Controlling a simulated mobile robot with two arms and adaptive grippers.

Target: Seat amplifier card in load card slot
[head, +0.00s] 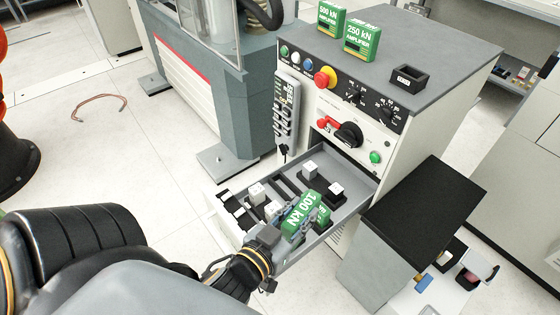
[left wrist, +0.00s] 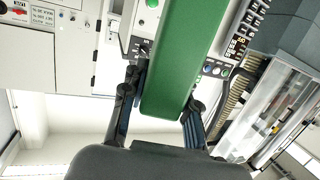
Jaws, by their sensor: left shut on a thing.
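A green card marked 100 kN (head: 300,208) is in my left gripper (head: 294,232), low over the open drawer. In the left wrist view the green card (left wrist: 182,62) is long and sits between the two fingers (left wrist: 160,112), which are shut on it. I cannot tell whether its underside touches the drawer. A small black open-topped holder (head: 408,79) with a white label stands on the cabinet top; its label is too small to read, so I cannot tell if it is the load card slot. My right gripper is not in view.
The grey drawer (head: 352,201) holds several light blocks and dark dividers. Green 500 kN (head: 329,18) and 250 kN (head: 361,38) amplifier cards stand at the cabinet top's back. Knobs, a red-yellow button (head: 325,77) and a hanging handset (head: 287,105) are on the front. A black-topped stand (head: 425,210) is right of the drawer.

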